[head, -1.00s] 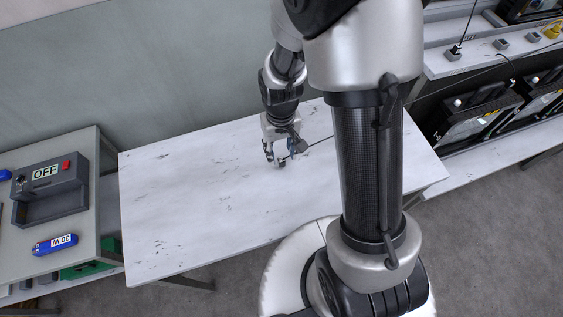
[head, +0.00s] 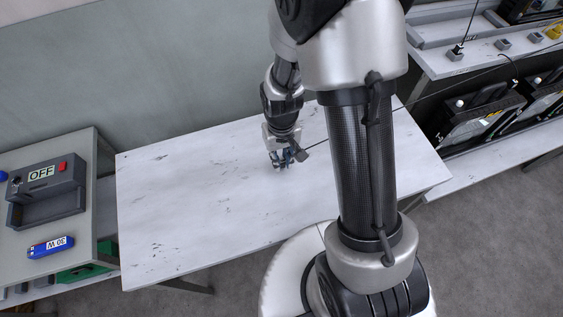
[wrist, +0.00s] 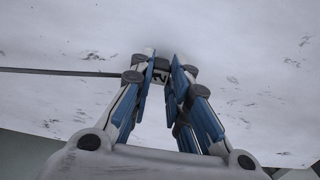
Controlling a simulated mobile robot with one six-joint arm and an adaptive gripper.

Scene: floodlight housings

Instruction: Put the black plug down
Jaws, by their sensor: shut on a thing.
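The black plug (wrist: 161,66) is between the fingertips of my gripper (wrist: 160,76) in the wrist view. It carries a pale label with a dark "2". My gripper is shut on it, and the blue-sided fingers cover its sides. A dark cable (wrist: 60,72) runs from the plug's area to the left. The plug cannot be made out there. I cannot tell whether the plug touches the tabletop.
The tabletop left of my gripper is clear. At the left, a grey bench holds a device marked OFF (head: 42,173) and a blue 30 W piece (head: 50,247). At the right, a shelf (head: 470,65) holds small sockets, with black floodlight housings (head: 482,118) below. The cable crosses toward the shelf.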

